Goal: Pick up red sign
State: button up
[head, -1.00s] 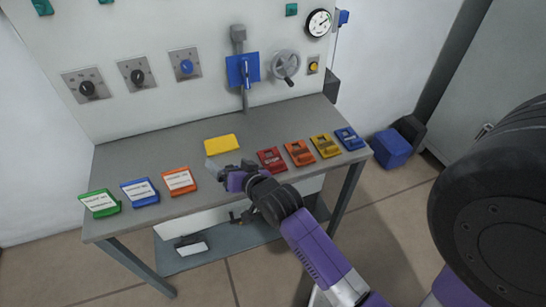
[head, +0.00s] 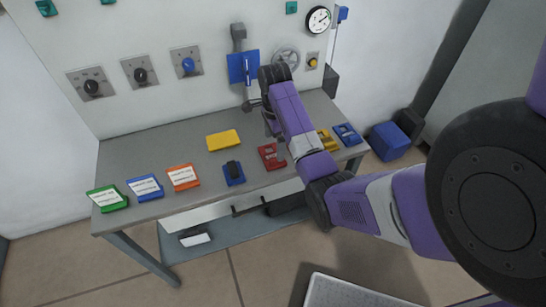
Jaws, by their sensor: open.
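A red piece (head: 271,157) lies on the grey table, right of the middle; it is the only clearly red thing I can make out. An orange sign with a white label (head: 183,177) lies further left, beside a blue sign (head: 145,188) and a green sign (head: 108,198). My gripper (head: 262,112) is raised over the back of the table, near the wall, behind and above the red piece and apart from it. It is open, and I see nothing held in it. My arm partly hides its fingers.
A yellow plate (head: 223,140) and a blue block with a black top (head: 233,173) lie on the table (head: 150,150). Yellow (head: 327,141) and blue (head: 347,134) pieces lie at the right. A blue wall panel with a lever (head: 236,68) is close to my gripper.

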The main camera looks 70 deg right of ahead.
jog(key=f, duration=0.3)
jog(key=f+p, duration=0.1)
jog(key=f, duration=0.2)
jog(key=shift+a+f, duration=0.2)
jog(key=shift+f, duration=0.05)
jog(key=c, duration=1.6)
jog(key=shift+r, duration=0.1)
notch_tip(320, 180, up, 12)
jog(key=f+p, duration=0.1)
jog(key=p, duration=0.1)
notch_tip(320, 180, up, 9)
jog(key=p, duration=0.2)
send_over(274, 155)
jog(key=a, duration=0.2)
jog(key=shift+s+d, duration=0.1)
jog(key=shift+s, duration=0.2)
